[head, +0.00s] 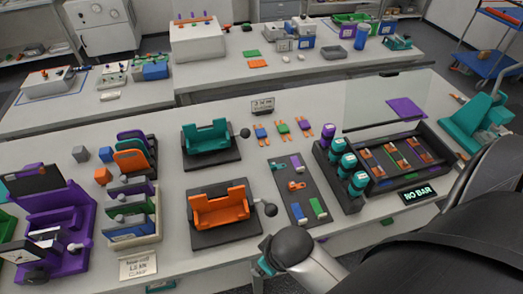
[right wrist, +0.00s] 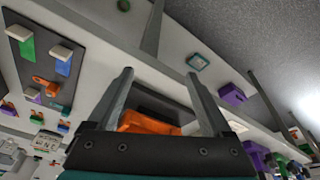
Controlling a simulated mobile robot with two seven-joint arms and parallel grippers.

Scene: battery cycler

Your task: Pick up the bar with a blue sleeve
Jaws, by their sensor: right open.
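The bar with a blue sleeve (head: 262,132) has orange ends and lies on the white bench, behind the dark plate. It is the leftmost of three similar bars; the others have a green sleeve (head: 283,127) and a purple sleeve (head: 301,130). In the right wrist view the blue-sleeved bar is small at the lower left (right wrist: 63,127). My right gripper (right wrist: 160,73) is open, its fingers wide apart with nothing held. It is near the bench's front edge, apart from the bar; its fingers are not clear in the head view. My left gripper is not in view.
A dark plate (head: 281,182) with coloured pieces stands in front of the bars. An orange cradle (head: 221,207) and a teal cradle (head: 207,139) are to the left.

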